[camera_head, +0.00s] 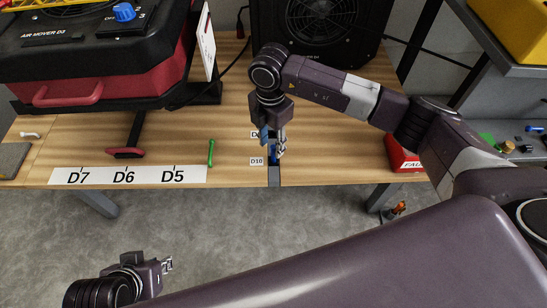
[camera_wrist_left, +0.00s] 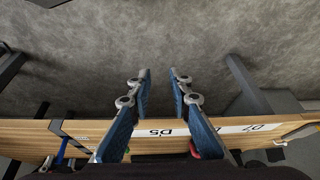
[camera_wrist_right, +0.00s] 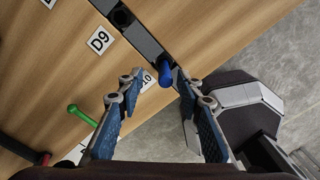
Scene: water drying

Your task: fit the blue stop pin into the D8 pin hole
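The blue stop pin (camera_wrist_right: 166,76) stands in the dark metal strip (camera_wrist_right: 147,42) beside the D10 label, seen in the right wrist view. My right gripper (camera_wrist_right: 160,80) is open, with its fingertips on either side of the pin; I cannot tell whether they touch it. In the head view my right gripper (camera_head: 273,147) points down over the strip and partly hides it. A dark hole (camera_wrist_right: 122,17) shows in the strip near the D9 label (camera_wrist_right: 99,40). No D8 label is readable. My left gripper (camera_wrist_left: 160,80) is open and empty, off the table's front edge.
A red and black air mover (camera_head: 95,70) is at the back left, a black fan unit (camera_head: 318,35) behind the strip. A red box (camera_head: 402,157) is at right.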

